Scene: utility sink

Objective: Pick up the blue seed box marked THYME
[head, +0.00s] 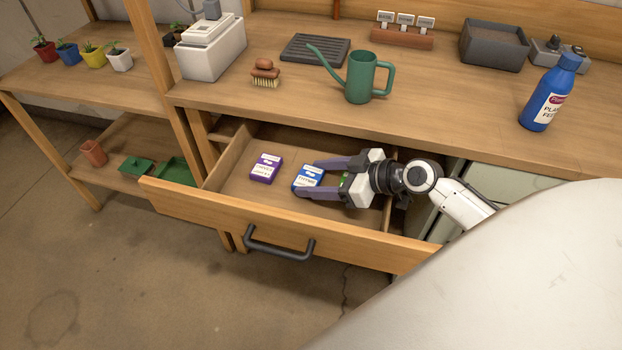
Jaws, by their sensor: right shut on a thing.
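The blue seed box (307,179) lies in the open drawer, with a white label panel whose print is too small to read surely. My right gripper (312,178) reaches into the drawer from the right, and its two dark fingers are shut on the blue box, one on the far side and one on the near side. A purple seed box (266,168) lies to the left of it in the drawer. A green box (344,179) shows partly behind the gripper. My left gripper is not in view.
The drawer front (210,212) with its dark handle (279,246) stands out toward me, and the drawer walls surround the boxes. The bench above holds a green watering can (360,79), a brush (265,73) and a blue bottle (548,97). The drawer floor is bare around the purple box.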

